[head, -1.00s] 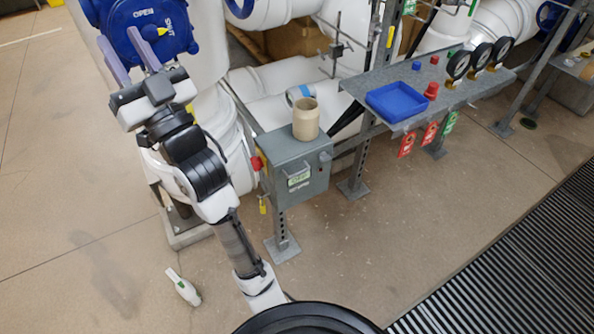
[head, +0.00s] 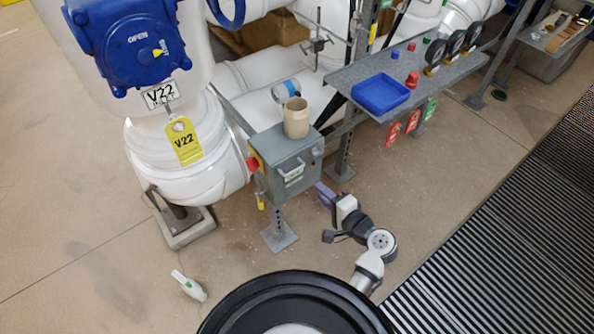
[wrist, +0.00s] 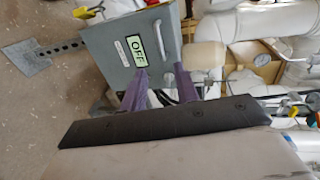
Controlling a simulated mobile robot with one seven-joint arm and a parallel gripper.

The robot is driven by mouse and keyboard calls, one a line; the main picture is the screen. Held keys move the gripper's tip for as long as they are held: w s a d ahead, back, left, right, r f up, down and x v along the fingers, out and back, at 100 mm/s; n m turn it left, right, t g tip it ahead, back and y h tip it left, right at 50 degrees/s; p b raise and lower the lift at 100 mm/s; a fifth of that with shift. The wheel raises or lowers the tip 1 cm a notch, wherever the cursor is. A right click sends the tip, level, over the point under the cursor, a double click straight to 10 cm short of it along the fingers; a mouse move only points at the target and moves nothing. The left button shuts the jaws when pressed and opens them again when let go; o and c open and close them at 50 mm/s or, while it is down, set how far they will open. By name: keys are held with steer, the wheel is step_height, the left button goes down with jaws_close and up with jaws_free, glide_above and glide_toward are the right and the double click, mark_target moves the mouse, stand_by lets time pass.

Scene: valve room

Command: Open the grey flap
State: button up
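The grey flap (head: 293,178) appears to be the front face of a grey box on a post, and it looks shut. In the wrist view the grey face (wrist: 120,62) appears turned on its side, with a green-framed OFF label and a slim handle. My gripper (head: 326,193) is low and just right of the box in the head view, apart from the flap. In the wrist view its two purple fingers (wrist: 159,86) are spread with nothing between them. They overlap the edge of the face in the picture; the exact distance is unclear.
A beige cup (head: 296,118) stands on top of the box. A red knob (head: 253,164) is on its left side. A shelf with a blue tray (head: 380,94) and gauges is at right. A white bottle (head: 188,286) is on the floor.

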mark_target(296, 171)
steer(key=p+x, duration=0.2)
steer(key=x, duration=0.9)
steer(key=shift+w+a, duration=0.2)
steer(key=shift+w, duration=0.05)
steer(key=shift+c, duration=0.3)
jaws_close()
